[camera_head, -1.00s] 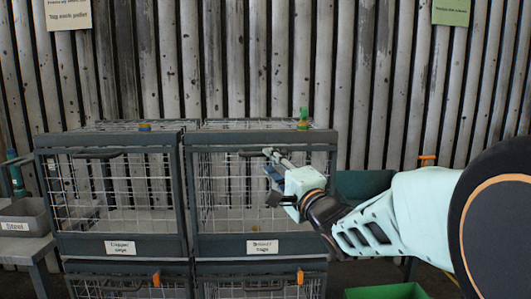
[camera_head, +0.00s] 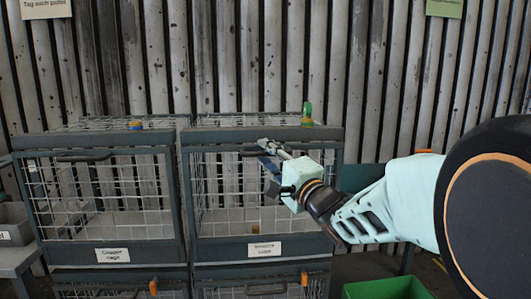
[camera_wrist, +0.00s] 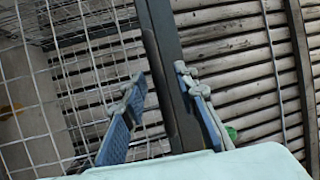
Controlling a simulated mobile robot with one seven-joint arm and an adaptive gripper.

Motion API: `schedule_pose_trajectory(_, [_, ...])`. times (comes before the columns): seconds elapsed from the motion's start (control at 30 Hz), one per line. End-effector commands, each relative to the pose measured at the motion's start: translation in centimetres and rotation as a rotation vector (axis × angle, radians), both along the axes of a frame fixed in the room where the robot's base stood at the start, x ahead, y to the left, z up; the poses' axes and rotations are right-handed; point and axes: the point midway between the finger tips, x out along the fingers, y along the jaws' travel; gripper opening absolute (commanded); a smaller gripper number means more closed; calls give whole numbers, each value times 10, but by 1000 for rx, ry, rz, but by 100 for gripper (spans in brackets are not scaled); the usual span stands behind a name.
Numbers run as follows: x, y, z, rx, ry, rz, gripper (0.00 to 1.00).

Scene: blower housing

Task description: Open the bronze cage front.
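The bronze cage is the right upper cage, a dark grey frame with a wire mesh front (camera_head: 228,185). Its label (camera_head: 264,249) is blurred but seems to read bronze. The front looks shut. A dark handle (camera_head: 250,153) shows along its top bar, partly hidden by my gripper. My gripper (camera_head: 268,147) is in front of the top bar, near the handle. In the wrist view its two fingers (camera_wrist: 160,95) are apart, with the dark frame bar (camera_wrist: 160,50) running between them. I cannot tell whether they touch it or the handle.
The left upper cage (camera_head: 112,246), labelled copper, stands beside it. More cages (camera_head: 265,289) with orange tags are below. A green object (camera_head: 307,114) sits on top. A green bin (camera_head: 388,289) stands at the lower right. A corrugated wall (camera_head: 400,80) is behind.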

Motion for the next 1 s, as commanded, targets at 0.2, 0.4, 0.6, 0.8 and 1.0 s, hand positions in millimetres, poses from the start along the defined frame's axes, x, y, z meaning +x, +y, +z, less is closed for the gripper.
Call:
schedule_pose_trajectory(0.2, [0, -2, 1, 0, 0, 0, 27])
schedule_pose_trajectory(0.4, [0, -2, 0, 0, 0, 0, 27])
schedule_pose_trajectory(0.6, [0, -1, 0, 0, 0, 0, 9])
schedule_pose_trajectory(0.8, [0, -1, 0, 0, 0, 1, 0])
schedule_pose_trajectory(1.0, [0, -1, 0, 0, 0, 1, 0])
